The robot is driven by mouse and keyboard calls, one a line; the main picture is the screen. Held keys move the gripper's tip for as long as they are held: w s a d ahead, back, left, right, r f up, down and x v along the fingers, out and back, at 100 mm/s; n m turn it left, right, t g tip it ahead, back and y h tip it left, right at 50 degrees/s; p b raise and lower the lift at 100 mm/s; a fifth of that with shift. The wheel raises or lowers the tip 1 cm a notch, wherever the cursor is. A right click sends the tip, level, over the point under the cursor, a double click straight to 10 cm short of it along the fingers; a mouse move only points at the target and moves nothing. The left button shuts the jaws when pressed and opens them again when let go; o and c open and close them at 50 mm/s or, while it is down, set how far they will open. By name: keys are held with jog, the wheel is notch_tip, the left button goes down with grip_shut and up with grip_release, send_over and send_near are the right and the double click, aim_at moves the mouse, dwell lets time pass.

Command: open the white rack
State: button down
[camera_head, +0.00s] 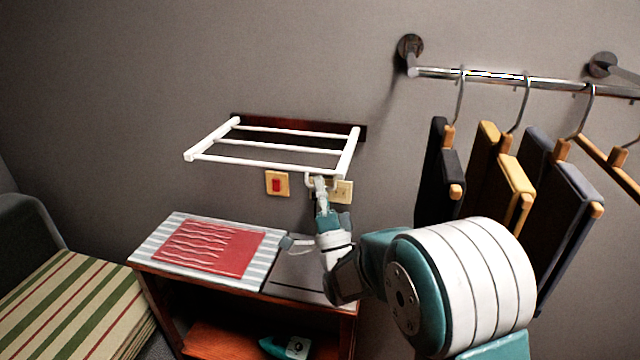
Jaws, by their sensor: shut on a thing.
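The white rack (262,167) sticks out from a dark wood strip (290,129) on the wall, its bars roughly level. Its front bar runs from the left corner to the right corner above the small table. My gripper (318,184) is at the right part of the front bar, just below the right front corner. It is shut on the rack there. The fingertips are small in view and partly blend with the white bar.
A wooden table (147,280) below holds a striped cloth with a red piece (212,250). An iron (288,346) sits on its lower shelf. Clothes on hangers (505,175) hang from a metal rail at right. A striped seat (75,300) stands at left.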

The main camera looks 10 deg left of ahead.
jog(key=c, duration=0.8)
grip_release()
jog(key=shift+r, duration=0.1)
jog(key=shift+o, duration=0.2)
jog(key=v, duration=0.7)
jog(key=shift+f, duration=0.35)
jog(key=shift+s, duration=0.15)
